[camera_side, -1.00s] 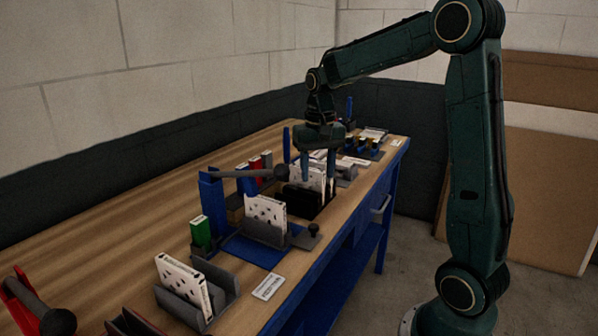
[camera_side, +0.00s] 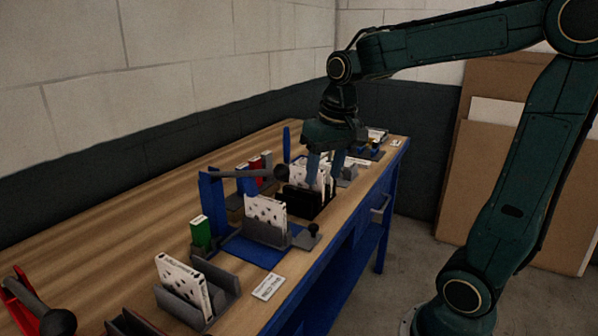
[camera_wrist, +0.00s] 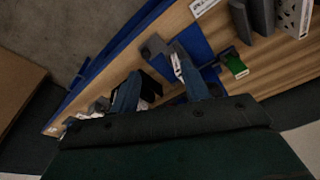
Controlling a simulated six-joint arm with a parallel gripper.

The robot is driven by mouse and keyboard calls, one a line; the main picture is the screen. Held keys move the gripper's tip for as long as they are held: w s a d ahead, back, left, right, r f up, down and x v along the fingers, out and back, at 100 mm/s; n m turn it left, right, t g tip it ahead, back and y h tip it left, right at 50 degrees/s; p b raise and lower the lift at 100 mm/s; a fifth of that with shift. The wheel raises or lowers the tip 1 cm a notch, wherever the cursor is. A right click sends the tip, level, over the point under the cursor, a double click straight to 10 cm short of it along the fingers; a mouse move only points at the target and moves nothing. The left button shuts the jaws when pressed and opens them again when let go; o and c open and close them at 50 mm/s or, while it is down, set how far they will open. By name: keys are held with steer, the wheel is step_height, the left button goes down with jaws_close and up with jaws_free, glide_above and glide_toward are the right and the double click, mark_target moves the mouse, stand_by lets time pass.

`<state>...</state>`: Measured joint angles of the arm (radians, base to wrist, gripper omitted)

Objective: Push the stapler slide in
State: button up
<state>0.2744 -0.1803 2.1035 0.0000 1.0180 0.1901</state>
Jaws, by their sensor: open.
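The stapler is a blue frame (camera_side: 210,195) with a long dark lever (camera_side: 245,174) over a blue base plate (camera_side: 250,250). A white speckled box (camera_side: 265,218) stands in the grey holder on the plate. The stapler slide, a grey piece with a black knob (camera_side: 313,229), sticks out at the right side of the plate. My gripper (camera_side: 324,178) is open beyond the stapler, with its fingers down by another white box (camera_side: 301,177) in a black holder (camera_side: 300,200). Whether the fingers touch that box is unclear. My gripper (camera_wrist: 157,66) shows in the wrist view.
A green box (camera_side: 201,232) stands left of the stapler. Another white box (camera_side: 181,284) in a grey holder and a white label (camera_side: 268,287) are nearer. The bench top (camera_side: 110,225) is clear on the left.

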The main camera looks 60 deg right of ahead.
steer(key=s+a+n+t, duration=0.3)
steer(key=s+a+n, duration=0.2)
steer(key=s+a, duration=0.3)
steer(key=shift+s+a+f+y, duration=0.15)
steer(key=shift+s+f+y, duration=0.15)
steer(key=shift+s, duration=1.5)
steer(key=shift+w+r, duration=0.1)
steer(key=w+d+f+m+g, duration=0.2)
steer(key=w+d+m, duration=0.2)
steer(key=w+d, duration=0.4)
steer(key=w+d+f+m+g, duration=0.3)
steer(key=w+d+m, duration=0.1)
steer(key=w+d, duration=0.4)
steer(key=shift+w+d+m, duration=0.15)
steer(key=shift+w+m, duration=0.15)
steer(key=shift+w, duration=0.45)
